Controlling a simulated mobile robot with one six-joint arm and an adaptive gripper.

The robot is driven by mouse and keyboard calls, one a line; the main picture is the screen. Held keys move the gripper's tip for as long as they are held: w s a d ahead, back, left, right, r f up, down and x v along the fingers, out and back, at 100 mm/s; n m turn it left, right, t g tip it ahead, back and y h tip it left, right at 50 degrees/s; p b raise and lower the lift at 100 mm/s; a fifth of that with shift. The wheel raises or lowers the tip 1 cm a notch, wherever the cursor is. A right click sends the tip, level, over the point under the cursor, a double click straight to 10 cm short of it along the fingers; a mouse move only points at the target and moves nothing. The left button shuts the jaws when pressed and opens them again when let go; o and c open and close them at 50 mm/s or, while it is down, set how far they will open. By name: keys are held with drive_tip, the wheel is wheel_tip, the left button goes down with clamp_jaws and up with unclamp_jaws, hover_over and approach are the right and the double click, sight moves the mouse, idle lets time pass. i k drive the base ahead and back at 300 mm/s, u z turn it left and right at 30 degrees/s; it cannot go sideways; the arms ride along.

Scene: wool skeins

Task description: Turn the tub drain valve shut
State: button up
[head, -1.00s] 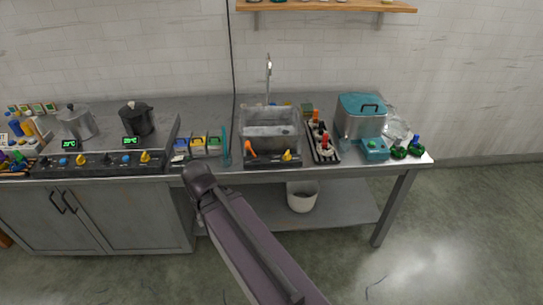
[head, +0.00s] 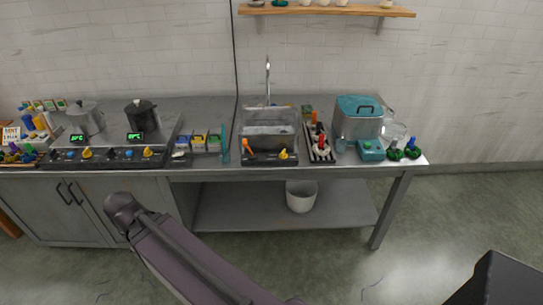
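The metal tub (head: 298,128) is set into the counter, left of the middle of the row of gear, and seems to hold some liquid. Its dark front panel carries an orange lever (head: 247,146) at the left, tilted, and a yellow knob (head: 284,154) at the right. Which of them is the drain valve cannot be told from here. My arm reaches up from the bottom edge, its elbow well left of and below the tub. My gripper's fingers do not show. Nothing of mine touches the tub or its controls.
A tall tap (head: 267,75) stands behind the tub. A rack with red and orange-topped pieces (head: 321,156) and a teal-lidded pot (head: 358,106) stand to its right. Trays (head: 198,142) and two pots on burners are left. A white bucket (head: 301,197) sits on the lower shelf.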

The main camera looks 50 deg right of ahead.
sight(283, 155)
drive_tip(key=u, duration=0.15)
drive_tip(key=k, duration=1.4)
drive_tip(key=z, duration=1.4)
drive_tip(key=i, duration=0.95)
drive_tip(key=u, duration=0.15)
